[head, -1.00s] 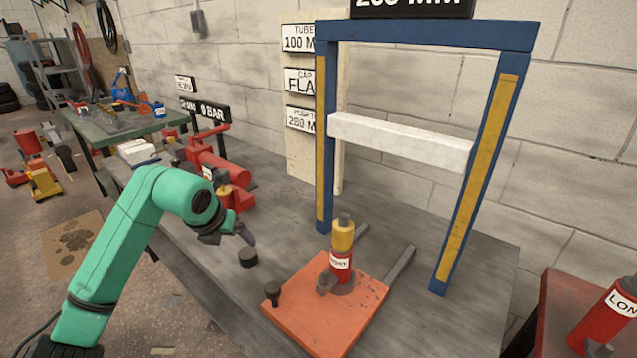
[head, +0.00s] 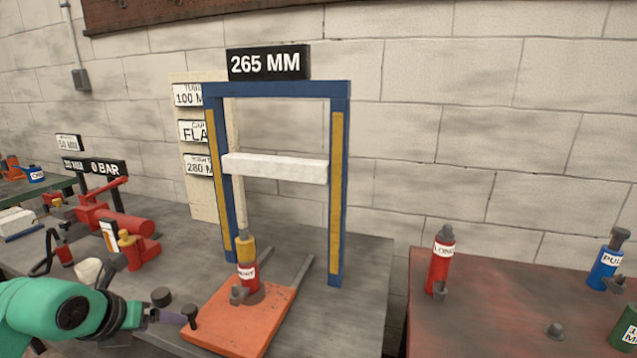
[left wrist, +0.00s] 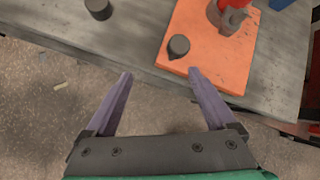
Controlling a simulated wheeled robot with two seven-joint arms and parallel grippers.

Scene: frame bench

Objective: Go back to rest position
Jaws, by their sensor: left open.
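My left gripper (head: 168,317) is at the lower left of the head view, on the end of my green arm, beside the front left of the orange plate. In the left wrist view its two purple fingers (left wrist: 160,85) are spread with nothing between them. They point toward the bench edge and the orange plate (left wrist: 196,58). In the head view the orange plate (head: 235,328) carries a red jack with a yellow top (head: 247,262). My right gripper is in neither view.
A blue press frame (head: 338,200) with a white crossbar (head: 275,168) stands over the plate's rear. A dark knob (head: 190,312) rises from the plate's left corner. A black puck (head: 160,296) sits nearby. A red table (head: 480,300) with bottle jacks stands at right.

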